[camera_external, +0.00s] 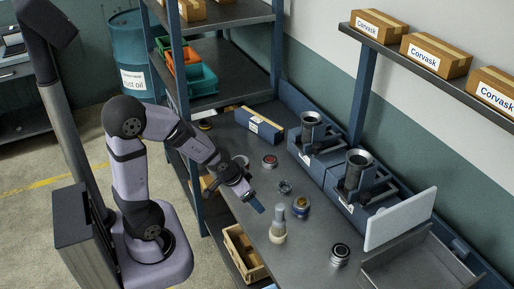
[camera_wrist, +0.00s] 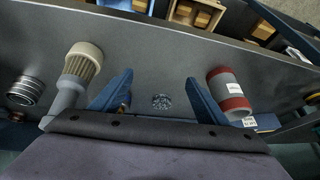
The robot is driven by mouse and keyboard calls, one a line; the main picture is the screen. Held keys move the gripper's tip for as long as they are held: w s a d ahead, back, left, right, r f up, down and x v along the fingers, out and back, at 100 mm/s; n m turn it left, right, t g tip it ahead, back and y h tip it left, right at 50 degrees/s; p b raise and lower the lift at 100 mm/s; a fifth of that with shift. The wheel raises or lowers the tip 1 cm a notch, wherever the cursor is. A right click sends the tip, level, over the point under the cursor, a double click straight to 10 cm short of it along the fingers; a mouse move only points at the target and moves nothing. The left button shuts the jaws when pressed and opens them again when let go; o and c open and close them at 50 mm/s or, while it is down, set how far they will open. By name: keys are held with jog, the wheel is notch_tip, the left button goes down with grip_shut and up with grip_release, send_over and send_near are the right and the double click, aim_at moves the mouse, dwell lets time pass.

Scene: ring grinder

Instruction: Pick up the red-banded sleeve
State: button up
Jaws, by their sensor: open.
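The red-banded sleeve (camera_wrist: 231,90) is a grey cylinder with a red band at each end and a white label. In the wrist view it stands to the right of my right finger, outside the jaws. In the external view the sleeve (camera_external: 270,162) stands on the bench, beyond my gripper. My gripper (camera_wrist: 160,76) is open and empty, its two blue fingers spread apart. In the external view my gripper (camera_external: 253,202) is above the front part of the bench.
A dark ring (camera_wrist: 162,101) shows between the fingers. A brush (camera_wrist: 78,72) and a ribbed metal part (camera_wrist: 25,91) are to the left. A blue and gold part (camera_external: 300,206) is on the bench (camera_external: 330,220). Two blue machines (camera_external: 312,135) line the back.

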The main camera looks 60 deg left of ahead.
aim_at(242, 160)
jog(key=w+a+r+t+y+b, duration=0.2)
jog(key=w+a+r+t+b, duration=0.15)
jog(key=w+a+t, duration=0.5)
jog(key=s+a+f+t+h+b, duration=0.1)
jog(key=s+a+f+b, duration=0.1)
jog(key=b, duration=0.1)
jog(key=s+a+f+t+h+b, duration=0.1)
jog(key=s+a+b, duration=0.1)
jog(key=s, duration=0.1)
jog(key=s+a+f+t+h+b, duration=0.1)
jog(key=s+a+f+t+b, duration=0.1)
jog(key=a+b, duration=0.1)
jog(key=shift+s+a+f+m+b, duration=0.1)
jog(key=shift+s+f+m+b, duration=0.2)
jog(key=shift+f+m+b, duration=0.1)
jog(key=shift+s+h, duration=0.3)
jog(key=shift+s, duration=0.15)
jog(key=shift+w+p, duration=0.6)
jog(key=shift+w, duration=3.1)
jog(key=c, duration=1.2)
